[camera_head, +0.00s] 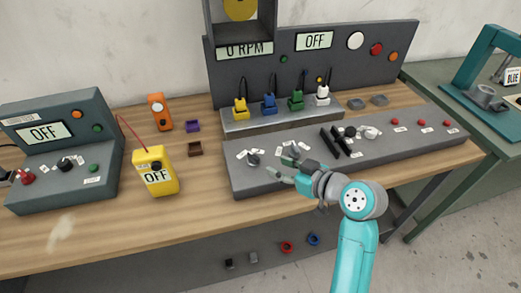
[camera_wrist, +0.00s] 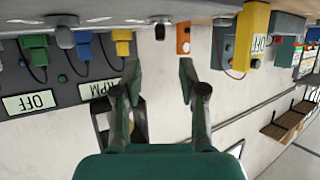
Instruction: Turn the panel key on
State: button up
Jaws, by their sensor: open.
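The grey sloped control panel (camera_head: 330,165) lies along the front of the bench. A dark rotary knob with white labels (camera_head: 253,159) sits at its left end. A second dark knob (camera_head: 293,149) is to its right, partly behind my gripper. I cannot tell which control is the panel key. My gripper (camera_head: 279,167) is open and empty over the panel's front, between and in front of these knobs. In the wrist view, upside down, the fingers (camera_wrist: 160,78) are apart, with a grey knob (camera_wrist: 160,29) beyond them and another (camera_wrist: 64,36) to the left.
The rear display board (camera_head: 314,41) reads OFF and 0 RPM. Several coloured plugs (camera_head: 269,103) stand before it. Black levers (camera_head: 335,142) rise from the panel right of my gripper. A yellow meter (camera_head: 155,173) and grey box (camera_head: 60,150) stand left, both reading OFF.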

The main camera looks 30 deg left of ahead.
aim_at(255, 156)
jog(key=shift+w+a+r, duration=0.1)
jog(key=shift+a+r, duration=0.05)
jog(key=shift+a, duration=0.35)
jog(key=x, duration=1)
grip_shut()
